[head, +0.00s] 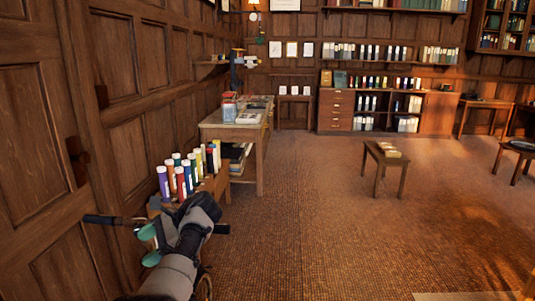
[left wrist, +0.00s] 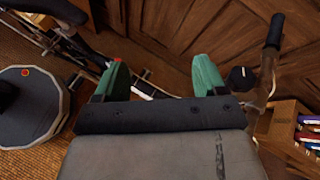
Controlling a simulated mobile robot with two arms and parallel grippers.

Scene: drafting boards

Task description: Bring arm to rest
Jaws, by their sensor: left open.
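My left arm reaches in from the bottom of the head view. Its gripper (head: 149,245) has two green fingertips, set apart, beside the wood-panelled wall. In the left wrist view the green fingers of the left gripper (left wrist: 162,78) stand wide apart with nothing held between them. A dark-gripped bar (head: 101,219) shows just behind the fingers in the head view. In the left wrist view its dark grip (left wrist: 273,32) is right of the fingers; I cannot tell whether they touch it. My right gripper is not in view.
A wooden rack of coloured tubes (head: 180,178) stands along the left wall, just beyond the gripper. A desk (head: 250,131) with books is farther on. A low bench (head: 385,164) stands mid-room. The carpet (head: 310,225) right of the arm is clear.

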